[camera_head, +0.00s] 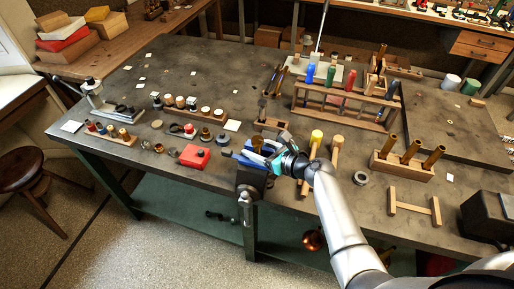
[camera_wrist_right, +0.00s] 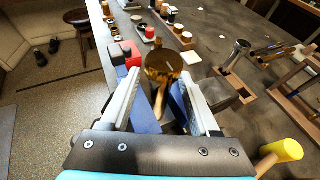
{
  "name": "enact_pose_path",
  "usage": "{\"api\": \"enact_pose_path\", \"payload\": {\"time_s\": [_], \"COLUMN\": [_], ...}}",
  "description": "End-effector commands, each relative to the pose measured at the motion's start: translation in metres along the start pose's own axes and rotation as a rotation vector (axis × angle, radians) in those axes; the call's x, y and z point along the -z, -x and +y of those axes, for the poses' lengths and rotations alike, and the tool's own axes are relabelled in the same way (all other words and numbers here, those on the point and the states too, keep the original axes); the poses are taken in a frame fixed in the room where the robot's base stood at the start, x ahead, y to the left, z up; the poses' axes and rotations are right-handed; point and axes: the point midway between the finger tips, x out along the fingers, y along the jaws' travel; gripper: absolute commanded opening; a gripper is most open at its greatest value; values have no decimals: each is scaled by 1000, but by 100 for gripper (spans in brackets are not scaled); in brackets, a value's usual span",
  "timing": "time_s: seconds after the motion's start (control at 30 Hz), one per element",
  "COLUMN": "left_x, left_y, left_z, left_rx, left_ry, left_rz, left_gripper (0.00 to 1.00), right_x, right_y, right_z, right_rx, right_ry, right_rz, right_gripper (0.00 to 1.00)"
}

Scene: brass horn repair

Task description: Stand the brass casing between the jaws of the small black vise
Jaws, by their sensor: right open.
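The brass casing (camera_wrist_right: 163,63) shows in the right wrist view with its round, wide end toward the camera and a narrower part running down between two blue plates. In the head view its brass top (camera_head: 257,142) shows just above the small black vise (camera_head: 252,179) at the table's front edge. My right gripper (camera_head: 264,153) is at the vise. In the wrist view its fingers (camera_wrist_right: 160,78) are apart, one on each side of the casing, with gaps visible. The casing's foot is hidden, so I cannot tell what it rests on. My left gripper is not in view.
A red box (camera_head: 194,156) lies left of the vise. A yellow-headed mallet (camera_head: 317,137) and a wooden block with brass tubes (camera_head: 402,165) are to the right. A rack with coloured handles (camera_head: 345,95) stands behind. The table's left middle has bare room.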

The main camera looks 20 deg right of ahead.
Motion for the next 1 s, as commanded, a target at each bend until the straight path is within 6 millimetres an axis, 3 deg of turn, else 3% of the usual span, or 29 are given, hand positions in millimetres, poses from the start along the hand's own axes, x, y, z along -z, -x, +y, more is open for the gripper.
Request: {"api": "enact_pose_path", "payload": {"time_s": [0.03, 0.23, 0.47, 0.63, 0.7, 0.87, 0.9, 1.0], "left_x": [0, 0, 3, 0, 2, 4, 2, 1], "left_y": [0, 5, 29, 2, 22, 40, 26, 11], "left_z": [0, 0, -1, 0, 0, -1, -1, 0], "left_rx": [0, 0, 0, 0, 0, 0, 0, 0], "left_ry": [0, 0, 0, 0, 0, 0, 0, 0], "left_rz": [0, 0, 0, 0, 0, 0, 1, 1], "left_gripper": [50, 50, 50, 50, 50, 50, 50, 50], "right_x": [9, 3, -31, -24, -46, -75, -66, -63], "right_y": [1, 4, 16, 13, 22, 33, 29, 28], "right_z": [1, 1, 0, 0, 0, 0, 0, 0], "right_rx": [-1, -1, -1, 0, 1, 0, 0, 0], "right_ry": [-3, -2, 0, 7, 4, 6, 7, 6], "right_rz": [18, 20, 13, 10, 9, 7, 7, 7], "right_gripper": [68, 68, 68, 68, 68, 68, 68, 68]}}
